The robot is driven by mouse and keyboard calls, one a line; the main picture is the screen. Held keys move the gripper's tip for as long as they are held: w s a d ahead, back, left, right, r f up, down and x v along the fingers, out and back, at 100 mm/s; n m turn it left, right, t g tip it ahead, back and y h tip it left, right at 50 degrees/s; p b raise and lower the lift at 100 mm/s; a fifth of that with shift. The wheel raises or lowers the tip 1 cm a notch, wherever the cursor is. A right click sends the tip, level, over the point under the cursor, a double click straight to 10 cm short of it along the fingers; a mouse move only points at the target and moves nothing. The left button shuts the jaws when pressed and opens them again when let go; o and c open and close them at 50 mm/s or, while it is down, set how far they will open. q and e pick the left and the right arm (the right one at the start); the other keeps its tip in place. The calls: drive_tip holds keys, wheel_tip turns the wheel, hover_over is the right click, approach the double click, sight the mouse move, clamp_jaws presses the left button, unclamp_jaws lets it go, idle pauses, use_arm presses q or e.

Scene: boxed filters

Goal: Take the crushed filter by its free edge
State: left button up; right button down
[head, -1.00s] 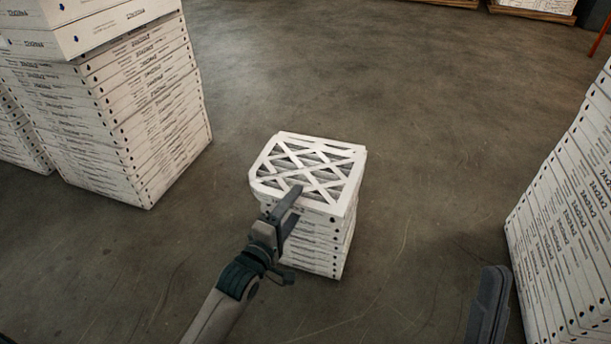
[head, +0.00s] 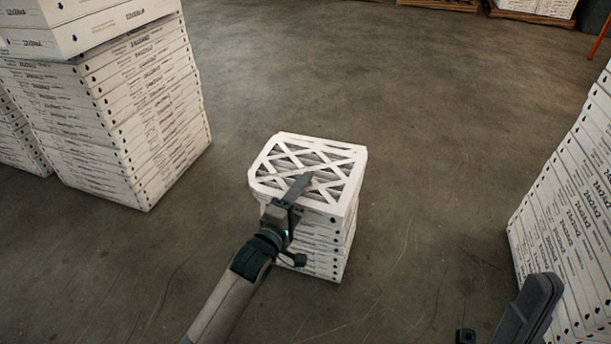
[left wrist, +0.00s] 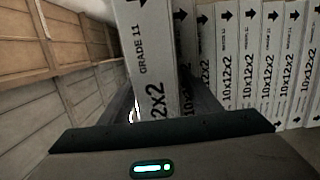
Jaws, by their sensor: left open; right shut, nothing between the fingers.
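The crushed filter (head: 335,150) lies on top of a short stack of boxed filters (head: 335,250), with its lattice face up. Its near left corner looks cut in or bent. My left gripper (head: 303,186) is at the near edge, with one finger over the top face; the other finger is hidden in the head view. In the left wrist view, the filter's printed edge (left wrist: 152,60) stands between the open fingers, further out than the neighbouring boxes. Contact cannot be told. My right gripper (head: 535,308) is shut and empty at the lower right, away from the stack.
A tall stack of boxed filters (head: 130,130) stands at the left. Another tall stack (head: 570,215) stands at the right, close to my right gripper. Loaded pallets (head: 535,12) show at the far back. The grey floor (head: 420,120) around the short stack is clear.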

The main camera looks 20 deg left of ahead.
use_arm(q)
drive_tip(key=c, duration=1.2)
drive_tip(key=shift+r, duration=0.1)
